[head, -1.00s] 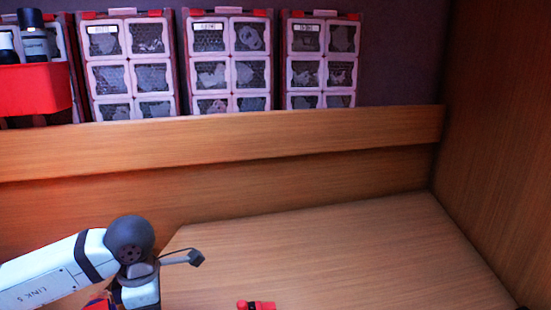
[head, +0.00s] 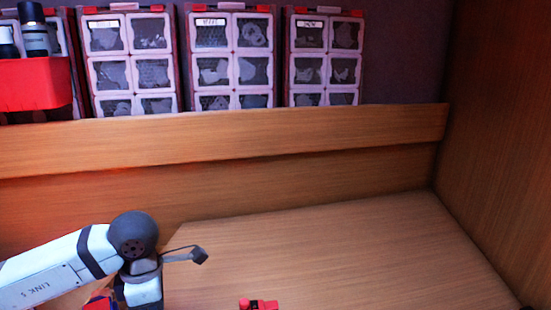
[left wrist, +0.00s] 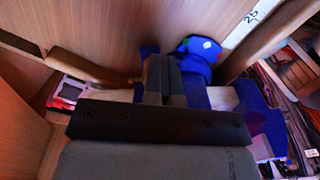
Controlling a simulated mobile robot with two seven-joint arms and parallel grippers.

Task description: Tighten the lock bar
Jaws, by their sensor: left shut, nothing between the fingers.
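In the left wrist view my left gripper (left wrist: 166,68) is shut, its dark fingers together with nothing between them. A blue part with a rounded knob (left wrist: 200,48) is just beyond and right of the fingertips. A larger blue part (left wrist: 262,118) is to the right of the gripper. I cannot tell which part is the lock bar, or whether the fingers touch the blue part. In the head view my left arm comes in from the left, and its gripper is below the picture's edge. My right gripper is not in view.
In the head view a small red thing (head: 258,304) is at the bottom edge. Drawer cabinets (head: 232,60) and a red bin with bottles (head: 35,85) stand behind a wooden ledge (head: 240,140). The wooden surface (head: 340,245) right of my arm is clear, up to a side wall (head: 500,150).

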